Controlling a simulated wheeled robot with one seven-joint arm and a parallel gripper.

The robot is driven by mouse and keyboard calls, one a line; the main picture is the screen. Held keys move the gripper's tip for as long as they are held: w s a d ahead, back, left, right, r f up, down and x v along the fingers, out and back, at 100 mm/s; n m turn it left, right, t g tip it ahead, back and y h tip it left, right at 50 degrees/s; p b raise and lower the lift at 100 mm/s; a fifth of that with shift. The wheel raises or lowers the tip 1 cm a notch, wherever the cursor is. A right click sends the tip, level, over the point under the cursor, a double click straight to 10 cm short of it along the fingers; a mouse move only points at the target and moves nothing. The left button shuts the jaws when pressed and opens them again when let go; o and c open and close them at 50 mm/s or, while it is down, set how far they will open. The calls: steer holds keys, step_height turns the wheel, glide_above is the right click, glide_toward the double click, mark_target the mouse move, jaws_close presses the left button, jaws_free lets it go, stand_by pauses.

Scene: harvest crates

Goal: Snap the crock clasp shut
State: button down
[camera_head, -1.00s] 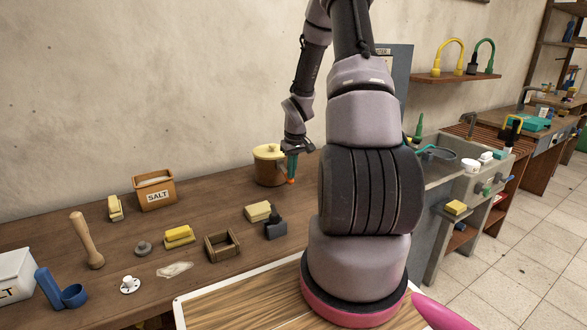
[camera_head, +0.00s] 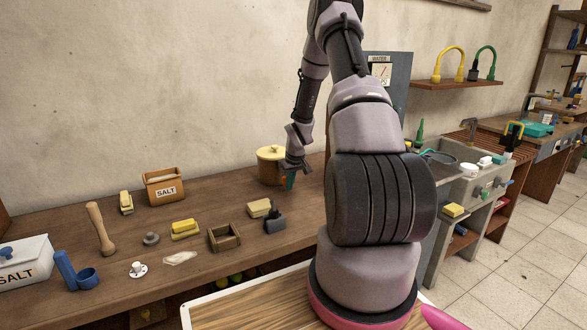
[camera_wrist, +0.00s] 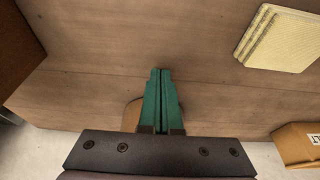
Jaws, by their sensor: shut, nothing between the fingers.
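The crock (camera_head: 268,172) is a brown pot with a pale yellow lid (camera_head: 270,152), upright at the back of the wooden counter near the wall. My gripper (camera_head: 290,185) has green fingers and is in front of the crock's right side, partly covering it. A small orange-red bit, perhaps the clasp, shows beside the fingers. I cannot tell whether it is shut or whether the fingers touch it. In the wrist view my gripper (camera_wrist: 161,74) points over bare wood, fingers together and empty. A tan rounded piece, possibly the crock, shows partly behind them.
A yellow block (camera_head: 259,206) and a dark bottle-like item (camera_head: 274,222) stand in front of the crock. A small wooden box (camera_head: 224,238), yellow slabs (camera_head: 185,229) and an open salt box (camera_head: 163,188) lie to the left. Counter between salt box and crock is clear.

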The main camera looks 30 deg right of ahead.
steer(key=shift+w+f, duration=0.65)
steer(key=shift+f, duration=0.05)
steer(key=shift+w, duration=0.1)
stand_by(0.4)
steer(key=shift+r, duration=0.75)
